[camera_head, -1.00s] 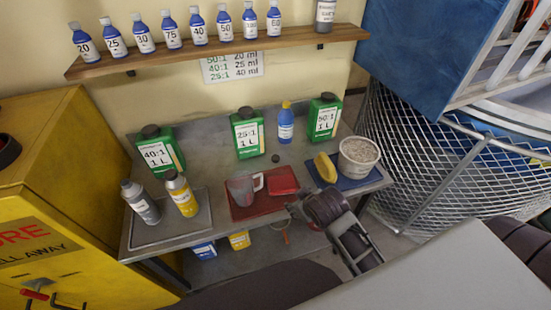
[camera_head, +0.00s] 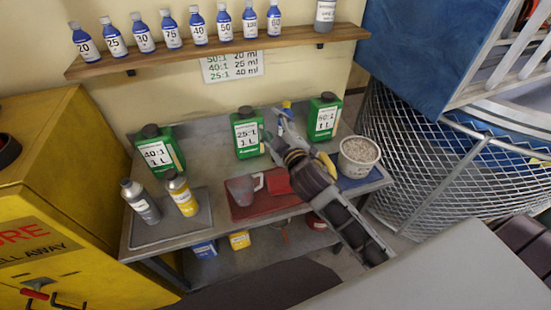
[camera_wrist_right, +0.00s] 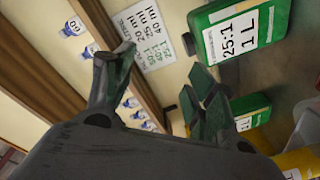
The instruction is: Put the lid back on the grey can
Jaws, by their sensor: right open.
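The grey can (camera_head: 141,203) stands upright at the left of the bench, on a grey tray; its top is too small to tell whether it is open. No loose lid can be made out now; the spot in the middle of the bench where a small dark round piece lay is covered by my right gripper (camera_head: 275,128). That gripper is open and appears empty, between the 25:1 green can (camera_head: 248,135) and the 50:1 green can (camera_head: 323,118). In the right wrist view its fingers (camera_wrist_right: 163,85) are spread, with the 25:1 can beyond. My left gripper is not in view.
A yellow bottle (camera_head: 181,194) stands beside the grey can. The 40:1 green can (camera_head: 157,153) is behind them. A measuring jug (camera_head: 240,190) stands on a red tray. A white bucket (camera_head: 358,158) is at the right. A bottle shelf (camera_head: 220,50) hangs above.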

